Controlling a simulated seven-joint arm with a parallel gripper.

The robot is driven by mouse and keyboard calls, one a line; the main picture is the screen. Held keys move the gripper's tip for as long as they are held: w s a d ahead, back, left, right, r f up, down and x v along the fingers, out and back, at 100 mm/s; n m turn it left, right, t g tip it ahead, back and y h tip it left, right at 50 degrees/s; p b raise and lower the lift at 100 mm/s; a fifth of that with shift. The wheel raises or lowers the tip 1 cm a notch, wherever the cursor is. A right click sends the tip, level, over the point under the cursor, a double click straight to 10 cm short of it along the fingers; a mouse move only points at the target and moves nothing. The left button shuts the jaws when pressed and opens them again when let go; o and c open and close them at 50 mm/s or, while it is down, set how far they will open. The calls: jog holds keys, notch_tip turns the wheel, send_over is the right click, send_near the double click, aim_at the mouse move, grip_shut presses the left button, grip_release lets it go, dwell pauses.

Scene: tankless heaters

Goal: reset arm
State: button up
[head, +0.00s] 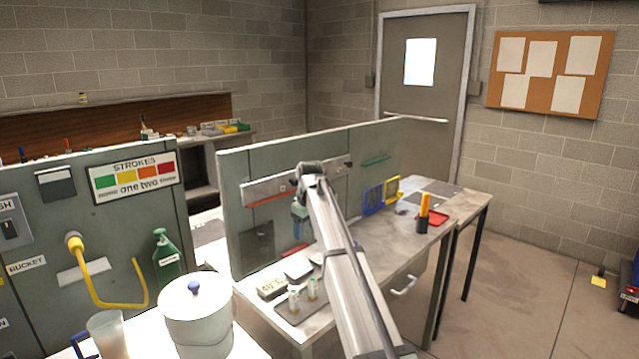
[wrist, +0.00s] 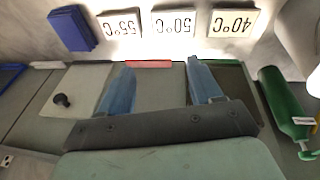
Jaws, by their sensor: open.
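My gripper (wrist: 160,72) shows in the wrist view with its two blue fingers spread wide apart. Nothing is between the fingertips, and it holds nothing. In the head view my arm reaches forward over the workbench (head: 395,258), and my gripper (head: 299,212) hangs at its far end in front of the grey upright panel (head: 235,190). It is small and partly hidden there.
Temperature cards, including a 40°C card (wrist: 233,23), and a blue block (wrist: 71,28) lie beyond the fingers. A green bottle (wrist: 285,103) is at right. A white lidded bucket (head: 197,318) stands at front left. An orange-and-black object (head: 424,213) stands on the bench's right.

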jog(key=w+d+f+m+t+h, duration=0.1)
jog(key=w+d+f+m, duration=0.25)
jog(key=d, duration=1.25)
jog(key=w+d+f+m+t, duration=0.25)
jog(key=d+f, duration=0.25)
jog(key=d, duration=1.1)
jog(key=s+d+f+m, duration=0.3)
jog(key=s+d+f, duration=0.1)
jog(key=d+f, duration=0.65)
jog(key=s+a+f+m+g, duration=0.1)
jog(key=s+a+f+g, duration=0.2)
jog(key=s+a+f, duration=0.8)
jog(key=s+a+f+g, duration=0.3)
jog(key=s+f+g, duration=0.1)
jog(key=s+f, duration=1.6)
jog(key=s+a+f+g, duration=0.2)
jog(key=s+f, duration=0.1)
jog(key=s, duration=0.9)
jog(key=s+a+f+g, duration=0.2)
jog(key=s+f, duration=0.2)
jog(key=s, duration=0.9)
jog(key=s+a+f+g, duration=0.2)
jog(key=s+a+f, duration=0.1)
jog(key=s, duration=1)
jog(key=shift+s+f, duration=0.2)
jog(key=shift+f, duration=0.4)
